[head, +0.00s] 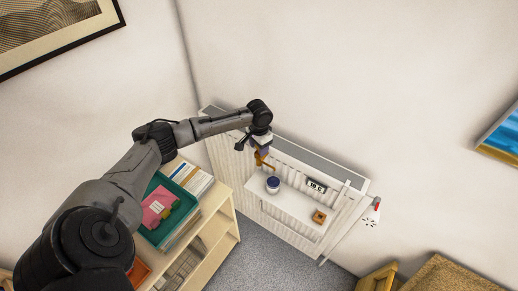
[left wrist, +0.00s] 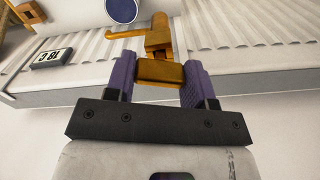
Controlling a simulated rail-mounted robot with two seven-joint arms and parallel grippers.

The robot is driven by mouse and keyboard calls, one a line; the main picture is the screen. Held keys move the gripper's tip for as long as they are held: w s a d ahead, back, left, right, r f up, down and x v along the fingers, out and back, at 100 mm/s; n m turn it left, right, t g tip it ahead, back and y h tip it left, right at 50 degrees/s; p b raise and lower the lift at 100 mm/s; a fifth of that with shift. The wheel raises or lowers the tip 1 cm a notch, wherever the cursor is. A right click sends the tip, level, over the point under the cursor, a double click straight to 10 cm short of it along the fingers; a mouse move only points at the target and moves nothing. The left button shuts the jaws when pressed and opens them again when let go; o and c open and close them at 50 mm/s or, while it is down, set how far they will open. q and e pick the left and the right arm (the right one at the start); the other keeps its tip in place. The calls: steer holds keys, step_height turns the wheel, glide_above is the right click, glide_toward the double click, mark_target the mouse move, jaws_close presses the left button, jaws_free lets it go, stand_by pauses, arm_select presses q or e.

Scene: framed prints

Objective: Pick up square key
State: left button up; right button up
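A golden-brass key (head: 259,158) with a blocky body and a thin side arm is at the tip of my left gripper (head: 263,149), above the left part of a white shelf. In the left wrist view the key (left wrist: 160,72) sits between the two purple fingers of the left gripper (left wrist: 160,80). Both fingers appear to meet the sides of its block, so the gripper looks shut on it. The side arm points left in that view. The square end cannot be made out. My right gripper is not in view.
The white shelf (head: 290,203) on the radiator carries a dark blue jar (head: 272,184), a small digital clock (head: 317,185) and a brown wooden block (head: 319,216). A wooden bookcase (head: 219,232) with a green tray (head: 159,231) stands at left. Framed prints hang on the walls.

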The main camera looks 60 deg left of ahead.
arm_select(q)
steer(key=c, duration=0.5)
steer(key=shift+r, duration=0.1)
